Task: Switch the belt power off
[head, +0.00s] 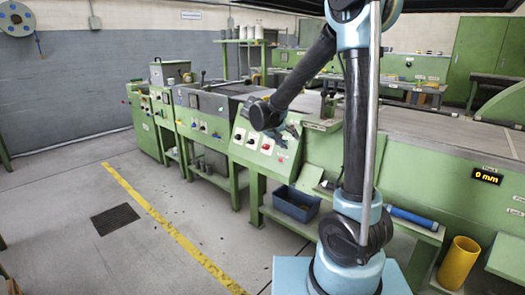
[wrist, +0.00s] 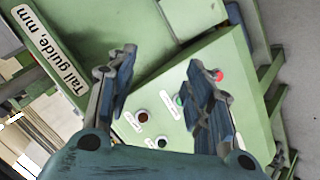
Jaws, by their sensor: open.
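A sloped green control panel (head: 262,147) stands in the middle of the head view, and its face (wrist: 228,115) fills the middle of the wrist view. In the wrist view it carries a red button (wrist: 220,76), a green button (wrist: 179,100), partly covered by my right finger, and two dark round controls (wrist: 141,116) with small white labels. I cannot read these labels, so which control is the belt power is unclear. My gripper (wrist: 160,62) is open and empty over the panel. In the head view my arm covers part of the panel.
A label reading "Tail guide, mm" (wrist: 45,47) is on green metal at left in the wrist view. A blue bin (head: 296,204) sits on the low shelf, and a yellow cylinder (head: 459,262) stands at right. The floor left of the yellow line (head: 160,215) is mostly clear.

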